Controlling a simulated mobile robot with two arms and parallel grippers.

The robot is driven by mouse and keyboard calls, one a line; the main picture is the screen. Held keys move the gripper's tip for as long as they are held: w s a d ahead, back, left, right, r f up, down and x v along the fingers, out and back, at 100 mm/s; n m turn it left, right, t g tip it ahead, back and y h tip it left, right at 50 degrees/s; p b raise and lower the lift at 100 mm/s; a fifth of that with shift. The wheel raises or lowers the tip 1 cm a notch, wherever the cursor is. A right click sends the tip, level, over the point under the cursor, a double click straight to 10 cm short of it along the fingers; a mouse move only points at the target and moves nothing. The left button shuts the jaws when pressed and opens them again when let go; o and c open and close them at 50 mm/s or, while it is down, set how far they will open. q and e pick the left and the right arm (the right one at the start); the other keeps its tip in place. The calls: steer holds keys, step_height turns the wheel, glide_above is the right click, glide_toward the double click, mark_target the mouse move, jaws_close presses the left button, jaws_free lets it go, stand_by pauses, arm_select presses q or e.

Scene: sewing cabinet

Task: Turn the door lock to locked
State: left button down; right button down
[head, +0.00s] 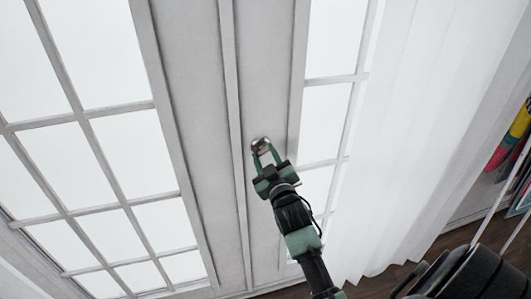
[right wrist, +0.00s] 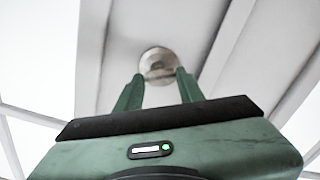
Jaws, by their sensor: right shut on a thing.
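The door lock (head: 261,144) is a small round metal knob on the white door's stile, near the middle of the head view. It also shows in the right wrist view (right wrist: 158,60) as a round metal plate with a turn piece at its centre. My right gripper (head: 266,157) reaches up to it from below, with its green fingertips at the lock. It is shut on the lock's turn piece, and the fingers (right wrist: 158,82) hide part of it. I cannot tell which way the turn piece points. My left gripper is not in view.
White double doors (head: 195,90) with glass panes (head: 110,160) fill the left and middle. A white curtain (head: 415,130) hangs at the right. A black object (head: 470,275) stands at the lower right on the wooden floor (head: 425,262).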

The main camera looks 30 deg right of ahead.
steer(key=n, duration=0.2)
steer(key=shift+n+p, duration=0.35)
steer(key=shift+n, duration=0.05)
steer(key=n, duration=0.3)
steer(key=shift+a+n, duration=0.1)
steer(key=shift+n, duration=0.2)
steer(key=n+p, duration=0.1)
steer(key=n, duration=0.5)
steer(key=shift+f, duration=0.2)
steer(key=c, duration=0.9)
jaws_free()
